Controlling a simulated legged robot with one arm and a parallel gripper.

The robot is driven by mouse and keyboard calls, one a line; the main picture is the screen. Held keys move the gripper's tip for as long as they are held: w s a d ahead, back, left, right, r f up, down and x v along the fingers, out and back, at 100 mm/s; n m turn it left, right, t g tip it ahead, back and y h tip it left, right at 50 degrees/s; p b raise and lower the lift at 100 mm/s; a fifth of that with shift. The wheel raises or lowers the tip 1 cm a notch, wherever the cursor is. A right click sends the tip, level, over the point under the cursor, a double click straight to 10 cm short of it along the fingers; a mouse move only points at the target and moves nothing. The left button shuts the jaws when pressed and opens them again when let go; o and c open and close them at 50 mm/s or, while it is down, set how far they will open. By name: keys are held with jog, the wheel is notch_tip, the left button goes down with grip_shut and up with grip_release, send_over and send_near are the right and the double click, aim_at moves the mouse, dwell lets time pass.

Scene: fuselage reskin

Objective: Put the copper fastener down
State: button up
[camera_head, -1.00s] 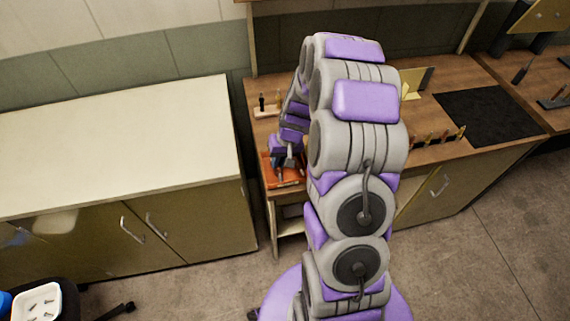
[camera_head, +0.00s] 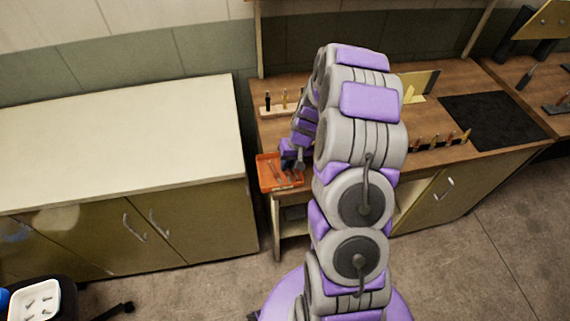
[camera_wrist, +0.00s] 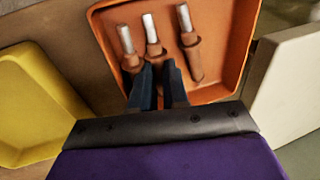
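Three copper-coloured fasteners with silver shanks show in the orange tray (camera_wrist: 225,62) in the wrist view: a left one (camera_wrist: 126,42), a middle one (camera_wrist: 151,33) and a right one (camera_wrist: 191,48). My gripper (camera_wrist: 162,68) reaches over the tray with its two dark fingers a little apart, in line with the middle fastener. The fingers hide the lower ends of the left and middle fasteners. In the head view my gripper (camera_head: 298,163) is at the right part of the orange tray (camera_head: 265,175).
A yellow bin (camera_wrist: 30,105) lies left of the tray in the wrist view. On the wooden bench (camera_head: 425,83) stand a small rack (camera_head: 272,110) behind the tray and a row of upright fasteners (camera_head: 440,140) by a dark mat (camera_head: 490,115). A pale cabinet (camera_head: 110,140) is at the left.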

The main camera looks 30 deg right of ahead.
jog(key=o, duration=0.4)
jog(key=d, duration=0.2)
jog(key=shift+s+d+f, duration=0.1)
jog(key=shift+s+d, duration=0.05)
jog(key=shift+d, duration=0.25)
jog(key=shift+r, duration=0.55)
jog(key=a+p+v, duration=0.1)
jog(key=p+v, duration=0.2)
jog(key=v, duration=0.8)
jog(key=s+a+r+n+g, duration=0.2)
jog(key=s+a+r, duration=0.85)
jog(key=a, duration=0.25)
jog(key=s+a+r+h, duration=0.1)
jog(key=s+a+r, duration=0.1)
jog(key=s, duration=0.8)
jog(key=s+a+r+n+g+h, duration=0.1)
jog(key=s+a+r, duration=0.1)
jog(key=s, duration=0.8)
jog(key=shift+a+r+h, duration=0.3)
jog(key=shift+a+r, duration=0.05)
jog(key=shift+r, duration=0.25)
jog(key=shift+d, duration=0.25)
